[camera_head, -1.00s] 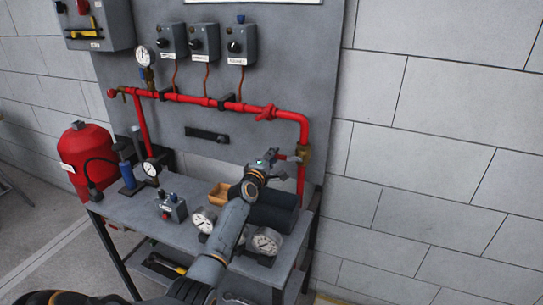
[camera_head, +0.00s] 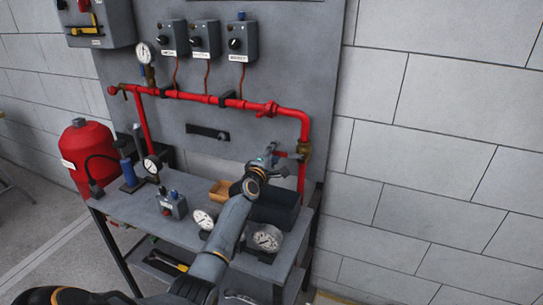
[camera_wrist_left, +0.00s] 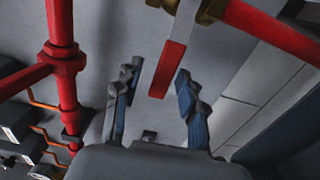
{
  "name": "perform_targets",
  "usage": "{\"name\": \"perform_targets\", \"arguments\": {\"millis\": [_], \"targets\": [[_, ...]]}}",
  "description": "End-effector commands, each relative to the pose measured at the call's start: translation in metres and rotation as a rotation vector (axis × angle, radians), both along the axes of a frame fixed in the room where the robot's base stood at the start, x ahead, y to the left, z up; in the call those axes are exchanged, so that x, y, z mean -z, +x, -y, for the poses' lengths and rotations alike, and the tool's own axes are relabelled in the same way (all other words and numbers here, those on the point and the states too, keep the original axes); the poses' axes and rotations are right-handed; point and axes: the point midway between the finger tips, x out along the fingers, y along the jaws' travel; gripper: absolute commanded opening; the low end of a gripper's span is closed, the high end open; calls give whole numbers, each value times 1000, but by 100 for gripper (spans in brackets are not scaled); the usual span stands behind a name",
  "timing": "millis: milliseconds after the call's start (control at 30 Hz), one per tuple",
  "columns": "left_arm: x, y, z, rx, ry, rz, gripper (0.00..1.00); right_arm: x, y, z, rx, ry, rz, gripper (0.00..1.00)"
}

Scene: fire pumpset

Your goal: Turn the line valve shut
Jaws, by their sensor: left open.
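The line valve (camera_head: 304,150) is a brass body on the red pipe's right-hand drop; it also shows at the top of the left wrist view (camera_wrist_left: 207,9). Its flat lever has a red grip (camera_wrist_left: 168,70) that points toward my left gripper (camera_wrist_left: 156,90). My left gripper's fingers are open, one on each side of the grip's end, with gaps visible on both sides. In the head view my left gripper (camera_head: 270,153) is just left of the valve, partly hiding the lever. My right gripper is not in view.
The red pipe (camera_head: 190,96) runs along the grey panel, with a red fitting (camera_head: 267,109) above my gripper. The bench (camera_head: 140,208) below holds gauges, a dark box (camera_head: 274,212) and a small switch box (camera_head: 173,205). A red tank (camera_head: 88,150) stands left. The block wall at right is clear.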

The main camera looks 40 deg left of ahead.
Motion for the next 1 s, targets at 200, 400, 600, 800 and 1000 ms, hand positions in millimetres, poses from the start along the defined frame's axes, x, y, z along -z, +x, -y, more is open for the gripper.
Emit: {"name": "perform_targets", "arguments": {"millis": [200,400,600,800,1000], "targets": [[1,-17,6,2,-2,1,41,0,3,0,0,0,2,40],[1,-51,13,0,-1,0,41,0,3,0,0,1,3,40],[0,-87,23,2,-2,0,41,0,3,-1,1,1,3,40],[-1,-110,29,2,0,0,41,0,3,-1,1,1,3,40],[-2,-117,30,2,0,1,41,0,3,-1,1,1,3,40]]}}
